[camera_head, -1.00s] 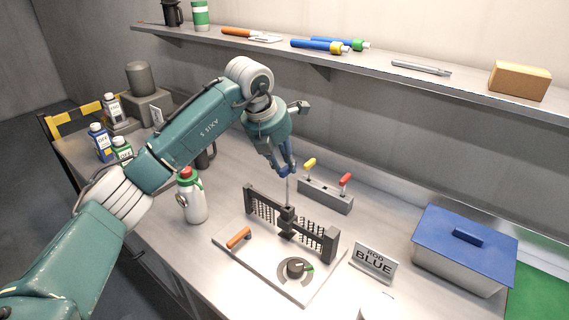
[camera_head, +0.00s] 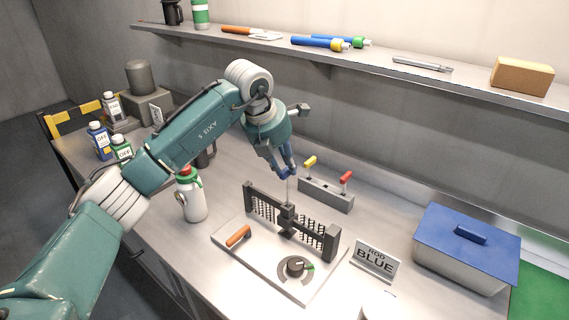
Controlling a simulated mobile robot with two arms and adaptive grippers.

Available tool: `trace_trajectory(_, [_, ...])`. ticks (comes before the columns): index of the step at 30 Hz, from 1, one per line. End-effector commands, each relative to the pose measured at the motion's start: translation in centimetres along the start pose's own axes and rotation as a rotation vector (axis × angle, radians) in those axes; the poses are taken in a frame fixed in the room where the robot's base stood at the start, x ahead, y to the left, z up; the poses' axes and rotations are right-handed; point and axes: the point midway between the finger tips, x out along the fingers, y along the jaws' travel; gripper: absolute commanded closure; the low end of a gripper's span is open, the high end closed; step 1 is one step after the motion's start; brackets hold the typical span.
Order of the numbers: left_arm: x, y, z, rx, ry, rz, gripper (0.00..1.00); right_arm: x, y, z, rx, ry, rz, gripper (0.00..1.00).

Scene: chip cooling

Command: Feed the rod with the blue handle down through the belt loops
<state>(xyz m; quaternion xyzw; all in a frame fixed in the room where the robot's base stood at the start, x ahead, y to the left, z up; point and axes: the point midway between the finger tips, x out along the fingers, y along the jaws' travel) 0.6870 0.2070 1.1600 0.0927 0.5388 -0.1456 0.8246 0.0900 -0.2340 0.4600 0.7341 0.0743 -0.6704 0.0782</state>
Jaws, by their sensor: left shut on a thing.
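My left gripper (camera_head: 287,171) is shut on the blue handle of a rod and holds it upright. The blue handle is mostly hidden between the fingers. The thin metal rod (camera_head: 290,188) points straight down to the dark block at the middle of the belt fixture (camera_head: 262,205). The belt loops show as two dark meshed strips with a seam at the middle block. I cannot tell how far the rod tip is inside the loops. The fixture stands on a pale base plate (camera_head: 262,262) with an orange handle (camera_head: 238,236) and a black dial (camera_head: 296,266). My right gripper is not in view.
A grey rack (camera_head: 326,194) with a yellow-handled and a red-handled rod stands just behind the fixture. A white flask (camera_head: 191,196) stands at the left.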

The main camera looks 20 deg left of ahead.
Motion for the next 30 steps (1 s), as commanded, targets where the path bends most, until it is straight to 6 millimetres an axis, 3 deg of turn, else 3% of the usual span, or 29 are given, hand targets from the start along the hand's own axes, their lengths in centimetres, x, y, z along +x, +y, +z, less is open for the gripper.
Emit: trace_trajectory(30, [2.9, 0.0, -1.3, 0.0, 0.0, 0.0, 1.0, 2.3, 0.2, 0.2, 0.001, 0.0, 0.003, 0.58])
